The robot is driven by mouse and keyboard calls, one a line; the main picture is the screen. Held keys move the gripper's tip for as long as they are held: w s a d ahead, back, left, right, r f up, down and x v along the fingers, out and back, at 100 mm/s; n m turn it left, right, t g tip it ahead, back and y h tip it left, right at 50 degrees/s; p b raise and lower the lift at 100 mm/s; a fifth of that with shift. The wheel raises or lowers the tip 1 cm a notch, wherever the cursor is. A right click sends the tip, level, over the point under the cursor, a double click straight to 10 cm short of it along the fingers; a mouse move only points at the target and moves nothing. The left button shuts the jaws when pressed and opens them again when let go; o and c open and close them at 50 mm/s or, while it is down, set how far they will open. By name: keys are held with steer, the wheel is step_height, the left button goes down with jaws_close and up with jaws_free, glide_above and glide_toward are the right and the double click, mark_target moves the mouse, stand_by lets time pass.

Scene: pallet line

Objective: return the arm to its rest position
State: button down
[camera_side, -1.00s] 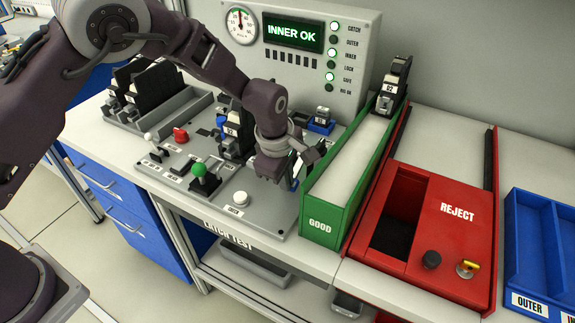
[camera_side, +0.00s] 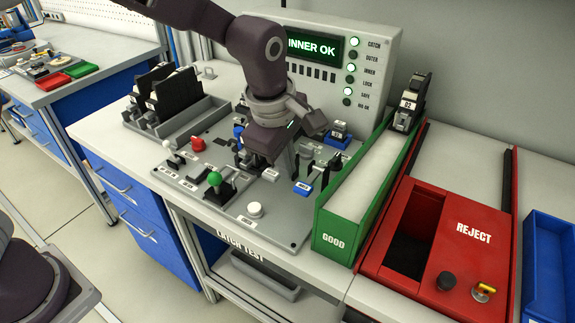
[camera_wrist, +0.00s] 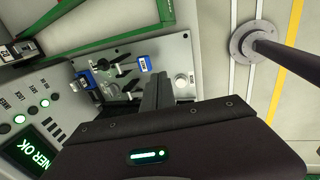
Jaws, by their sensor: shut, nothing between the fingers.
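My gripper (camera_side: 262,160) hangs over the grey latch test plate (camera_side: 290,222) in the side view, fingers pointing down and nothing held. In the wrist view the shut fingers (camera_wrist: 157,85) show as a dark block in front of the plate (camera_wrist: 185,55). The panel display (camera_side: 316,49) reads INNER OK. A green-knobbed lever (camera_side: 215,179), a white button (camera_side: 255,209) and a red knob (camera_side: 198,144) stand on the plate. The part of the plate behind my gripper is hidden.
The green GOOD chute (camera_side: 334,243) runs right of the plate, with a latch part (camera_side: 410,103) at its far end. The red REJECT bin (camera_side: 462,238) and a blue bin (camera_side: 550,262) lie further right. Black parts (camera_side: 168,95) stand in grey racks at left.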

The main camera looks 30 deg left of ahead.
stand_by(0.5)
steer(key=s+a+r+m+h, duration=0.2)
steer(key=s+a+r+m, duration=0.3)
steer(key=s+a+r, duration=0.3)
steer(key=s+a+r+m+t+y, duration=0.1)
steer(key=s+a+m, duration=0.3)
steer(key=s+m, duration=0.2)
steer(key=s+a+r+m+t+y, duration=0.1)
steer(key=s+a+r+m, duration=0.1)
steer(key=s+a+m, duration=0.2)
steer(key=s+m, duration=0.3)
steer(key=s, duration=0.4)
steer(key=shift+s+t, duration=0.3)
steer(key=shift+t, duration=0.1)
